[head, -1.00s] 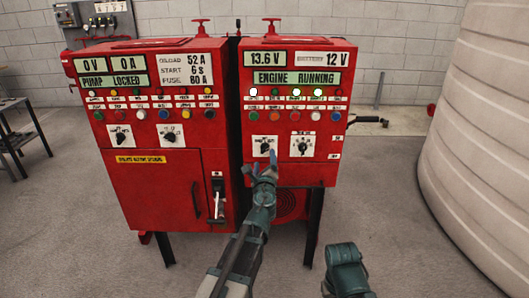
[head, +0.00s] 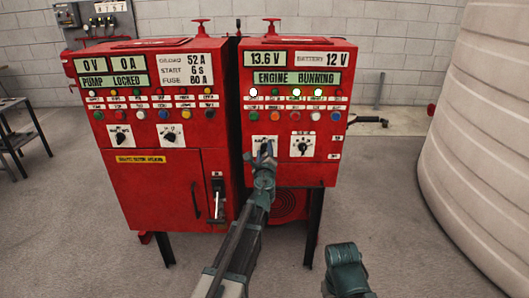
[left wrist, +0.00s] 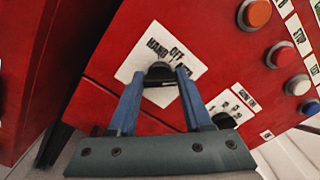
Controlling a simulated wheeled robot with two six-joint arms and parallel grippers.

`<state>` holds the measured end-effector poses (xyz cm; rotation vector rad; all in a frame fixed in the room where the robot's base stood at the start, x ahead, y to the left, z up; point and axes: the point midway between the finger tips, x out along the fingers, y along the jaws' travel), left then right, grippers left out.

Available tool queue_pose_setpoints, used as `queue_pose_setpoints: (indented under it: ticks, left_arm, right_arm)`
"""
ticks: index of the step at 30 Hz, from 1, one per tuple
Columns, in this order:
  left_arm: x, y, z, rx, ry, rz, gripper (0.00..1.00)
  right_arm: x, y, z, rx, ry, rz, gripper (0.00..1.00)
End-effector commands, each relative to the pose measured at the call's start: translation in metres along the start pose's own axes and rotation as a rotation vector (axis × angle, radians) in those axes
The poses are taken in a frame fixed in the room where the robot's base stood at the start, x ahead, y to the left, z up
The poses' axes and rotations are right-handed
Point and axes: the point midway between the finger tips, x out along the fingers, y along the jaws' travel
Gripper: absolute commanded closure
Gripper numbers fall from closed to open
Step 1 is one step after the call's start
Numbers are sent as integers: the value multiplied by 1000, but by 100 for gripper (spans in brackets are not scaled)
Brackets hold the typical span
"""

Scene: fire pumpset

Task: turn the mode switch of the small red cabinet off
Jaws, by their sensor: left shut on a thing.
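The small red cabinet (head: 330,172) stands on the right in the head view, its display reading ENGINE RUNNING. Its mode switch (left wrist: 160,69) is a black knob on a white plate marked HAND, OFF and a partly hidden third word. My left gripper (head: 264,152) is at the switch, with its blue fingers on either side of the knob in the left wrist view (left wrist: 160,80). It is shut on the knob. The fingers hide part of the plate, and I cannot read the knob's pointer clearly. My right gripper's fingers do not show, only a teal part of my right arm low in the head view.
A second black rotary switch (head: 302,144) sits just right of the mode switch, with rows of buttons (head: 295,116) above. The larger red cabinet (head: 150,190) stands close on the left. A big pale tank (head: 480,130) is at the right, with open floor before it.

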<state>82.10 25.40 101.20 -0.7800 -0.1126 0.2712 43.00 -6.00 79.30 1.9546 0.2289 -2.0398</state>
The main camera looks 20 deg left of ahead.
Motion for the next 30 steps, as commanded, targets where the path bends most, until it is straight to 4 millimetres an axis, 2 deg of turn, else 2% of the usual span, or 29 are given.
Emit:
queue_pose_setpoints:
  ticks: [1, 3, 4, 14, 30]
  left_arm:
    - [0, 0, 0, 0, 0, 0, 85]
    - [0, 0, 0, 0, 0, 0, 97]
    - [0, 0, 0, 0, 0, 0, 100]
    - [0, 0, 0, -57, 0, 1, 100]
    - [0, 2, 0, -479, -2, 2, 100]
  right_arm:
    - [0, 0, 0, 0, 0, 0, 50]
    - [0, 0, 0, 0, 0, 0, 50]
    - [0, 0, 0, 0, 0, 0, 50]
    - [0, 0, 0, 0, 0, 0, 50]
    - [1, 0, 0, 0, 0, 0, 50]
